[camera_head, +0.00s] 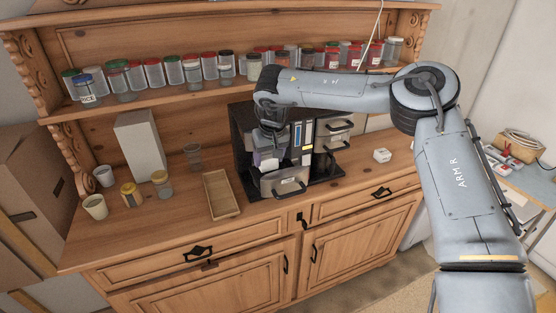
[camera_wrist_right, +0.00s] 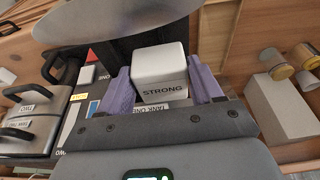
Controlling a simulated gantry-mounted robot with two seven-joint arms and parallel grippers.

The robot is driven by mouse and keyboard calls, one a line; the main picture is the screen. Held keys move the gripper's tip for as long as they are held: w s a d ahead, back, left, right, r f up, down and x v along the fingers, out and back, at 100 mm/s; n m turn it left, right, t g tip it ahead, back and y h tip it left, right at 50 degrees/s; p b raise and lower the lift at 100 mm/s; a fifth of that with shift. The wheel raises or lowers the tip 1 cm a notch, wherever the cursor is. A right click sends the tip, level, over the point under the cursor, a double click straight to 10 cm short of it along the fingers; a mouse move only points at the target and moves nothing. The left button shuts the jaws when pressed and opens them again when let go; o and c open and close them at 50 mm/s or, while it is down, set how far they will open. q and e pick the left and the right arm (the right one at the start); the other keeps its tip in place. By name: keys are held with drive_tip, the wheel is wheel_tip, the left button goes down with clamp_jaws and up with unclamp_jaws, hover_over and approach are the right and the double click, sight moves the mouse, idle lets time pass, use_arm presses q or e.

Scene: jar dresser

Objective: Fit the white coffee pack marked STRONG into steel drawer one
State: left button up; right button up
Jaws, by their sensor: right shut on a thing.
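The white coffee pack marked STRONG (camera_wrist_right: 160,80) sits between the purple fingers of my right gripper (camera_head: 268,158), which is shut on it. In the head view, this gripper is over the left part of the black unit on the dresser top. A steel drawer (camera_head: 284,182) with a black handle stands at the lower front of that unit, just below and right of the gripper. A TANK ONE label (camera_wrist_right: 152,106) shows beside the pack in the wrist view. I cannot tell whether the pack touches the drawer. My left gripper is not in view.
Two more steel drawers (camera_head: 335,138) are stacked at the unit's right. A wooden tray (camera_head: 219,194) lies left of the unit, near jars and a tall white box (camera_head: 140,145). A small white block (camera_head: 382,155) lies at the right. Jars line the shelf above.

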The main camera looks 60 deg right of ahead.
sight(276, 174)
drive_tip(key=shift+s+d, duration=0.5)
drive_tip(key=shift+d, duration=0.2)
drive_tip(key=shift+s+d+p, duration=0.35)
drive_tip(key=shift+d+p, duration=0.05)
drive_tip(key=shift+d, duration=0.05)
wheel_tip(276, 174, down, 3)
drive_tip(key=shift+f+p, duration=0.1)
drive_tip(key=shift+p, duration=0.4)
drive_tip(key=shift+f, duration=0.2)
drive_tip(key=shift+f+b, duration=0.25)
drive_tip(key=shift+b, duration=0.1)
drive_tip(key=o, duration=1.2)
drive_tip(key=shift+r, duration=0.1)
drive_tip(key=shift+c, duration=0.2)
